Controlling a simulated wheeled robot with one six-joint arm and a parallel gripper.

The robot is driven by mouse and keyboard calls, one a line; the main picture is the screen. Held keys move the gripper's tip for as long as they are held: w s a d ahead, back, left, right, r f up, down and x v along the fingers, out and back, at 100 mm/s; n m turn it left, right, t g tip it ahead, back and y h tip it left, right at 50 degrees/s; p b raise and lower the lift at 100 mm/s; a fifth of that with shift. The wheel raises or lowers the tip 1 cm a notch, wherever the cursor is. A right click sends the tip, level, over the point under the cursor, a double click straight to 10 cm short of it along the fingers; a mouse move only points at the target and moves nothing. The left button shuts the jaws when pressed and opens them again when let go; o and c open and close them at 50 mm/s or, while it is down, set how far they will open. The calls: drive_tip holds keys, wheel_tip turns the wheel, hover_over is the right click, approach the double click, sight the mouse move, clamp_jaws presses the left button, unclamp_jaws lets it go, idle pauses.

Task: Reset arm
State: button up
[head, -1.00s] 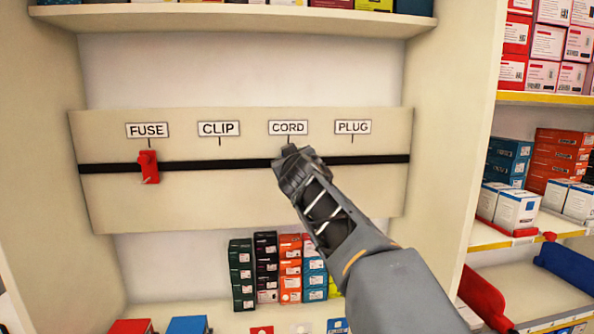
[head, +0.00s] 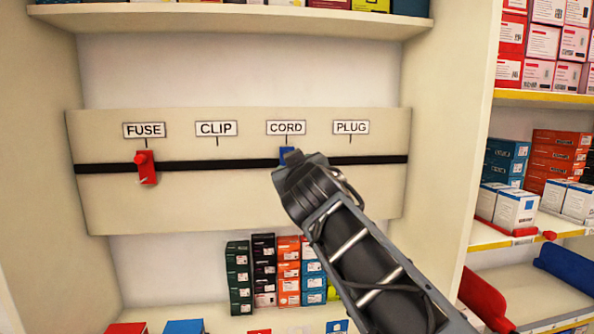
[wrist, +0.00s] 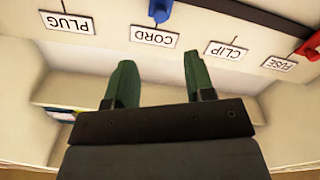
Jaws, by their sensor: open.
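My gripper (wrist: 160,85) shows in the wrist view with its two green fingers apart and nothing between them. In the head view my gripper (head: 290,165) is in front of the board, below the CORD label (head: 286,128), and its fingers are hidden. A blue piece (head: 287,152) is on the black rail under the CORD label, partly hidden behind my gripper. It also shows in the wrist view (wrist: 160,10), apart from the fingers. A red piece (head: 146,167) is on the rail under the FUSE label (head: 144,130).
The board (head: 240,205) also has CLIP (head: 216,129) and PLUG (head: 351,127) labels, with bare rail below each. Stacked boxes (head: 276,272) stand on the shelf underneath. Side shelves (head: 540,98) with more boxes are at the right. An upper shelf (head: 230,18) overhangs the board.

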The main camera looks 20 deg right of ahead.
wheel_tip(320, 180, down, 17)
drive_tip(key=s+m+g+y+p, duration=0.1)
drive_tip(key=s+g+p, duration=0.15)
drive_tip(key=g, duration=0.45)
drive_tip(key=s+a+f+g+y+p, duration=0.2)
drive_tip(key=s+a+f+g, duration=0.1)
drive_tip(key=s+f, duration=0.3)
drive_tip(key=s+a+f+g+y+p, duration=0.2)
drive_tip(key=s+a+f+g, duration=0.1)
drive_tip(key=s+f, duration=0.3)
wheel_tip(320, 180, down, 2)
drive_tip(key=shift+s+a+g, duration=0.25)
drive_tip(key=shift+a+g, duration=0.15)
drive_tip(key=shift+a, duration=0.25)
